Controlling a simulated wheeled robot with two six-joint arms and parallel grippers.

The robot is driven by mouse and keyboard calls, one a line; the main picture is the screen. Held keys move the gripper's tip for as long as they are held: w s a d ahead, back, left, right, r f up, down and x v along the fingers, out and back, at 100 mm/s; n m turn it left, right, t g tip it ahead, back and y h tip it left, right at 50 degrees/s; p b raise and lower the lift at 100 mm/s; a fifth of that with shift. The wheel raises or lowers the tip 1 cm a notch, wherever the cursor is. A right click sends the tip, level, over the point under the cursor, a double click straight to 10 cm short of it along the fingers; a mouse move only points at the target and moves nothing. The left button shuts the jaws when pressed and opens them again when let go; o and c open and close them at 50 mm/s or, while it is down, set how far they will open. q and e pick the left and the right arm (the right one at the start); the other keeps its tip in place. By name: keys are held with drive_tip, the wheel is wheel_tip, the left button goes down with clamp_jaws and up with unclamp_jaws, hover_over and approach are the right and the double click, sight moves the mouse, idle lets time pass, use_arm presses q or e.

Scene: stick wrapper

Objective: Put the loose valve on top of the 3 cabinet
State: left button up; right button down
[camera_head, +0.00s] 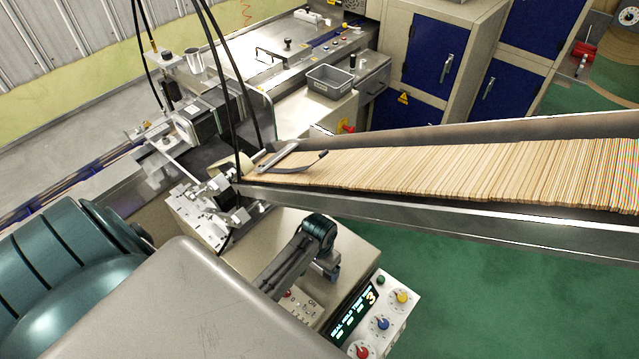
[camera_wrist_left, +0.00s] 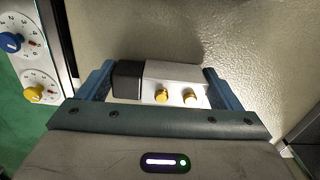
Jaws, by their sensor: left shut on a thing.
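My left gripper (camera_head: 327,268) is low over the beige cabinet (camera_head: 358,247) whose panel displays a 3 (camera_head: 371,298). In the left wrist view the gripper (camera_wrist_left: 158,80) is shut on the valve (camera_wrist_left: 174,72), a small white block with a black end and two brass fittings. The valve lies crosswise between the blue fingers, in front of the beige cabinet surface (camera_wrist_left: 225,30). I cannot tell whether it touches that surface. In the head view the valve cannot be made out behind my arm and gripper. My right gripper is not in view.
A long metal chute (camera_head: 430,215) full of wooden sticks runs above and behind the cabinet. Machine parts (camera_head: 205,210) stand to its left. The panel's knobs (camera_head: 383,323) are at the cabinet's front. Green floor (camera_head: 480,300) is open to the right.

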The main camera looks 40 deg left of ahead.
use_arm(q)
drive_tip(key=o, duration=0.9)
drive_tip(key=shift+f, duration=0.1)
drive_tip(key=shift+r, duration=0.45)
wheel_tip(320, 180, up, 11)
drive_tip(key=b, duration=0.3)
drive_tip(key=shift+r, duration=0.2)
